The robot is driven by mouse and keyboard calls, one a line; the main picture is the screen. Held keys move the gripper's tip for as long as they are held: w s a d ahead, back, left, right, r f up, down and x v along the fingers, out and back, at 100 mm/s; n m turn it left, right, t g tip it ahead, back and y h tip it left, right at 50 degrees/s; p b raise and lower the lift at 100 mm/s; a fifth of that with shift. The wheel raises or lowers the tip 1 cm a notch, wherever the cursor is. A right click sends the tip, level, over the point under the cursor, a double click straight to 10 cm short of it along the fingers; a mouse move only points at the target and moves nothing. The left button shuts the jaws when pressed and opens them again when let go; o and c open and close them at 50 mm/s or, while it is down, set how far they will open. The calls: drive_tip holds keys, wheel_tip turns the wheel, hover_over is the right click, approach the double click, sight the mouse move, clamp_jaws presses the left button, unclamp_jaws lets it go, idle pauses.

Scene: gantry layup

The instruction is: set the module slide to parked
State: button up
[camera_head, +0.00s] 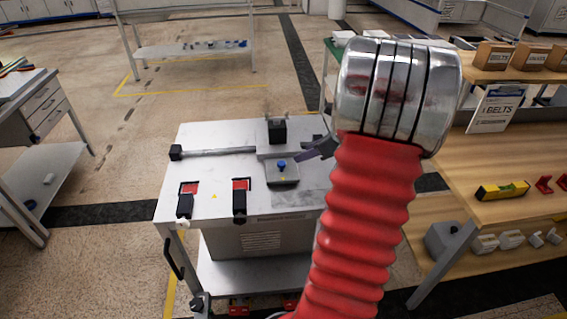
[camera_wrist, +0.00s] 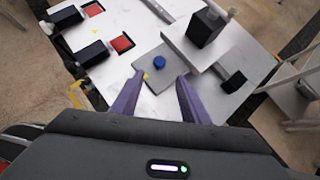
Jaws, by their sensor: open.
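The module slide is a pale rail (camera_head: 225,152) on a grey cart top (camera_head: 215,135), with a carriage bearing a black block (camera_head: 277,130). The carriage stands well right of the rail's black left end stop (camera_head: 175,152). In front of the block, a grey plate (camera_head: 287,180) carries a blue knob (camera_head: 282,165), also seen in the wrist view (camera_wrist: 159,62). My gripper (camera_wrist: 160,78) is open, its purple fingers apart, with the knob just beyond the gap between the tips. I see nothing between them. In the head view my arm hides the cart's right side.
Two red pads, left (camera_head: 188,187) and right (camera_head: 241,184), with black clamps lie on the cart's front left. Another black end block (camera_wrist: 233,82) shows in the wrist view. A wooden bench (camera_head: 500,208) stands at right, a drawer unit (camera_head: 35,110) at left. Floor left of the cart is clear.

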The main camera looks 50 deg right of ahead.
sight(282, 163)
drive_tip(key=x, duration=1.3)
drive_tip(key=shift+c, duration=0.5)
clamp_jaws()
drive_tip(key=shift+a, duration=0.15)
